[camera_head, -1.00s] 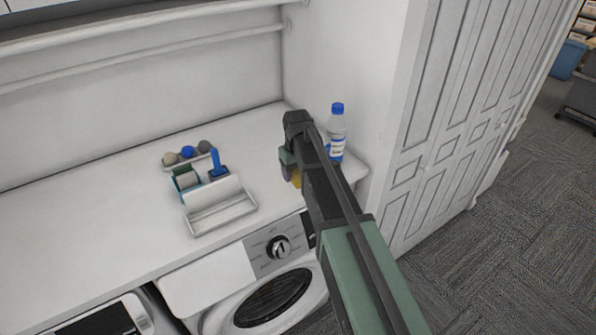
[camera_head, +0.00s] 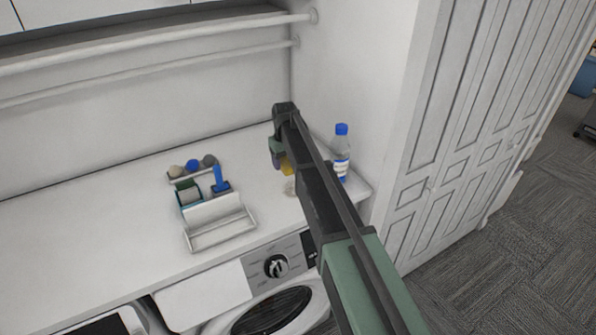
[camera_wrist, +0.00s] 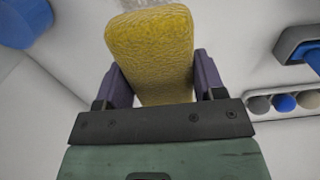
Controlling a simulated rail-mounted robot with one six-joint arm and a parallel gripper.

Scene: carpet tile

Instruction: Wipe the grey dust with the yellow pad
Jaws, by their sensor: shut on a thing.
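My gripper (camera_head: 279,158) is shut on the yellow pad (camera_head: 287,166) over the right part of the white counter. In the wrist view the pad (camera_wrist: 152,50) sits between the two purple fingers of my gripper (camera_wrist: 160,76). The grey dust (camera_head: 290,186) is a faint patch on the counter just in front of the pad, partly hidden by my arm. It also shows at the top edge of the wrist view (camera_wrist: 140,4), beyond the pad's end. I cannot tell whether the pad touches the counter.
A clear bottle with a blue cap (camera_head: 341,158) stands close right of my arm. To the left are a rack of balls (camera_head: 193,168), a blue-handled tool (camera_head: 219,180) and a white open tray (camera_head: 220,232). A wall closes the counter's right side.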

